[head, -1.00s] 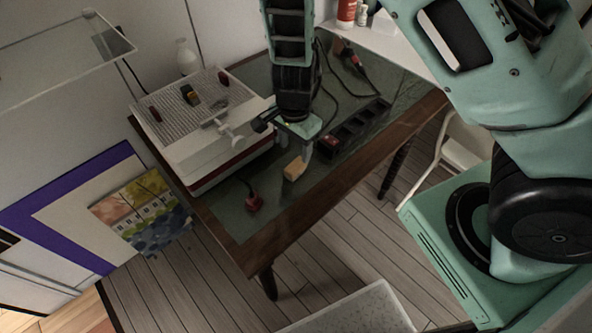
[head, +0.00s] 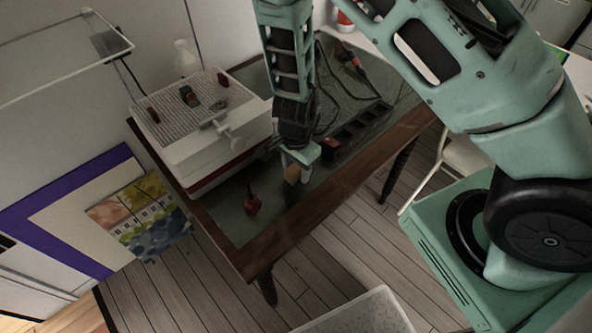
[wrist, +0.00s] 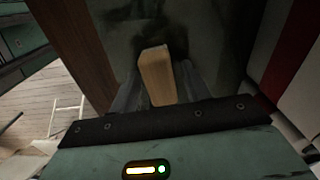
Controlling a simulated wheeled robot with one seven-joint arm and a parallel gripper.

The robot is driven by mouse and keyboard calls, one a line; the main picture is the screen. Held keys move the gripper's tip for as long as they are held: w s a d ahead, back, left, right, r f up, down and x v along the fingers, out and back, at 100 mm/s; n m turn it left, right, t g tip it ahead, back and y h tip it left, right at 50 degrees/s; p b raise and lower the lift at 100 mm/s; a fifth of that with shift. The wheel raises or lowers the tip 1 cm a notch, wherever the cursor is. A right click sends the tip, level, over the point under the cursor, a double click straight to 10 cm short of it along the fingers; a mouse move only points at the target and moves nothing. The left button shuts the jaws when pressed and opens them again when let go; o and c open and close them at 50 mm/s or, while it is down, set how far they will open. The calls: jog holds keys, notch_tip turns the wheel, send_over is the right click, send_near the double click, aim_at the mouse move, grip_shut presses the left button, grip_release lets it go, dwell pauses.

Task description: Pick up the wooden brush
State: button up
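The wooden brush (head: 292,173) shows as a small tan wooden block on the dark green table top, near the table's front edge. In the wrist view the brush (wrist: 157,76) stands between the two fingers of my gripper (wrist: 160,88). In the head view my gripper (head: 295,168) is low over the table, with its fingers around the brush, partly hiding it. The fingers are apart, one on each side of the brush. Whether they touch its sides is hard to see. The brush's lower end and any bristles are hidden.
A white and red machine with a grid top (head: 185,112) stands just left of my gripper. A dark compartmented power strip (head: 357,130) lies to the right. Cables lie farther back.

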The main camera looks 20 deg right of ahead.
aim_at(296, 167)
jog(key=c, duration=0.8)
jog(key=shift+o, duration=0.2)
notch_tip(296, 167, up, 10)
jog(key=shift+r+p, duration=0.1)
jog(key=shift+p, duration=1.1)
